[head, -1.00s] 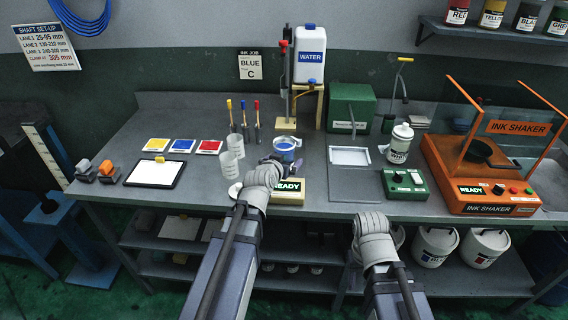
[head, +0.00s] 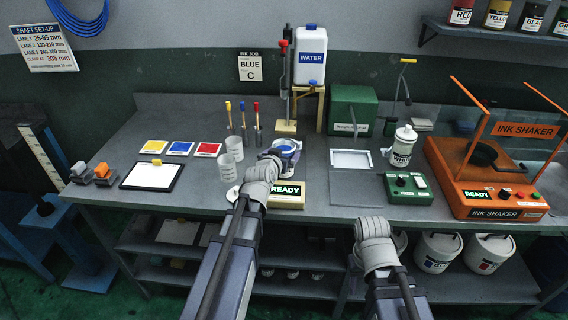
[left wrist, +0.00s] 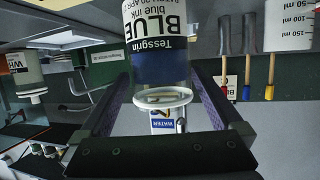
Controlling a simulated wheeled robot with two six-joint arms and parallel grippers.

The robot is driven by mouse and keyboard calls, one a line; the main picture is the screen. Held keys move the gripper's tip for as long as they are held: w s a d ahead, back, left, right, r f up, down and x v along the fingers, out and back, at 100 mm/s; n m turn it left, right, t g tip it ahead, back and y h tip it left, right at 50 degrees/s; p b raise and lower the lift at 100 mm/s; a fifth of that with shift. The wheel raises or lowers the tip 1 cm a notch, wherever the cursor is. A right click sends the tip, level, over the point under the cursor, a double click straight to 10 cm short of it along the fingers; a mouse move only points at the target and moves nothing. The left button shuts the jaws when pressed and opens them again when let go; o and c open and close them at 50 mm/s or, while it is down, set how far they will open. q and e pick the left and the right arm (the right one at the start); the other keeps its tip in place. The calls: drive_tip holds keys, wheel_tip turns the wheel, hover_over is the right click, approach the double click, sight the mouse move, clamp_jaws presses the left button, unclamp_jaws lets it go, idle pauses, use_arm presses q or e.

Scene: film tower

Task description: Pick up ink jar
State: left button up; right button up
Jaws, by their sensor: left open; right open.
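In the left wrist view the jar (left wrist: 158,60) shows a white and dark blue label reading BLUE, and that view appears upside down. My left gripper (left wrist: 163,75) is open, with one finger on each side of the jar. The jar sits between the fingers, and I cannot tell if either touches it. In the head view my left gripper (head: 287,157) partly hides the jar. My right forearm and wrist show low at the right, but its fingers do not show.
A READY box (head: 288,196) lies just in front of the jar. Two measuring cups (head: 228,165) stand to its left. The water jug (head: 310,55) is behind. A white frame (head: 351,160), a green control box (head: 409,188) and the orange ink shaker (head: 480,175) are to the right.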

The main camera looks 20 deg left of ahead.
sight(287, 148)
use_arm(q)
drive_tip(key=b+x, duration=0.1)
drive_tip(key=x, duration=0.4)
drive_tip(key=shift+w+a+b, duration=0.1)
drive_tip(key=shift+a+b, duration=0.05)
drive_tip(key=shift+b, duration=0.2)
use_arm(e)
drive_tip(key=shift+f, duration=0.8)
use_arm(q)
drive_tip(key=shift+c, duration=0.6)
drive_tip(key=c, duration=1.4)
drive_tip(key=shift+c, duration=0.2)
